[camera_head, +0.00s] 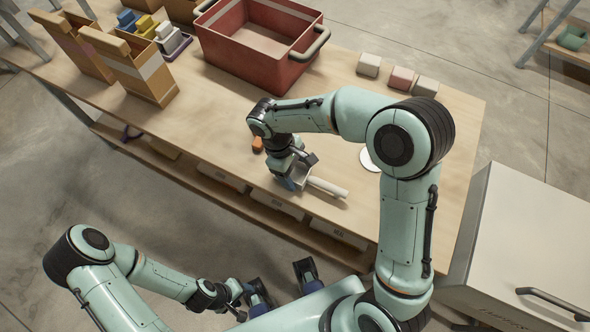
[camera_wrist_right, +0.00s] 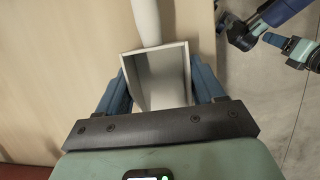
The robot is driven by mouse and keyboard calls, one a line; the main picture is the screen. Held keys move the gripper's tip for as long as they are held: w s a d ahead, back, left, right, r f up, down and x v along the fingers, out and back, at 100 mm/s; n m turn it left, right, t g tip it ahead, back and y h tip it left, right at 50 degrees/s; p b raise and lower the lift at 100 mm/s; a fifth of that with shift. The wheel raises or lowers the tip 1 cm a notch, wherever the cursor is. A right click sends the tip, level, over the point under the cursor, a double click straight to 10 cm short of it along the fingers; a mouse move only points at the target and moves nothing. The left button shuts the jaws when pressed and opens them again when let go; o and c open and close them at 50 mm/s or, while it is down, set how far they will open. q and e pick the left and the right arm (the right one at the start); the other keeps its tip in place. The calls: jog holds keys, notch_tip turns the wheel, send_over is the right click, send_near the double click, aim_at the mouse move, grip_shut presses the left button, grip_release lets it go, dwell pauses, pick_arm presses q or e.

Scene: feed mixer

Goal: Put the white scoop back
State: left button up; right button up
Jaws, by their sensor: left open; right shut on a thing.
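The white scoop (camera_head: 326,187) is over the front edge area of the wooden table, its handle pointing right in the head view. My right gripper (camera_head: 291,178) is shut on the scoop's box-shaped end. In the right wrist view the open box of the scoop (camera_wrist_right: 160,82) sits between the two blue fingers, its handle running up and away. I cannot tell whether the scoop touches the table. My left gripper (camera_head: 283,284) is open and empty, off the table's front side. Its fingers also show at the upper right of the right wrist view (camera_wrist_right: 268,28).
A red bin (camera_head: 230,43) with grey handles stands at the back. Pale and pink blocks (camera_head: 402,78) sit to its right. A white disc (camera_head: 367,158) is partly behind my right arm. An orange piece (camera_head: 257,144) lies nearby. Cardboard boxes (camera_head: 140,72) stand left; a white cabinet (camera_head: 540,235) is right.

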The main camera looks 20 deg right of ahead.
jog(key=shift+f, duration=0.35)
jog(key=shift+s+d+f, duration=0.1)
jog(key=shift+s+f, duration=0.15)
jog(key=shift+f, duration=0.1)
jog(key=o, duration=1.1)
jog(key=shift+d, duration=0.1)
jog(key=p+v, duration=0.1)
jog(key=v, duration=1.4)
jog(key=shift+d+p, duration=0.25)
jog(key=shift+p, duration=0.15)
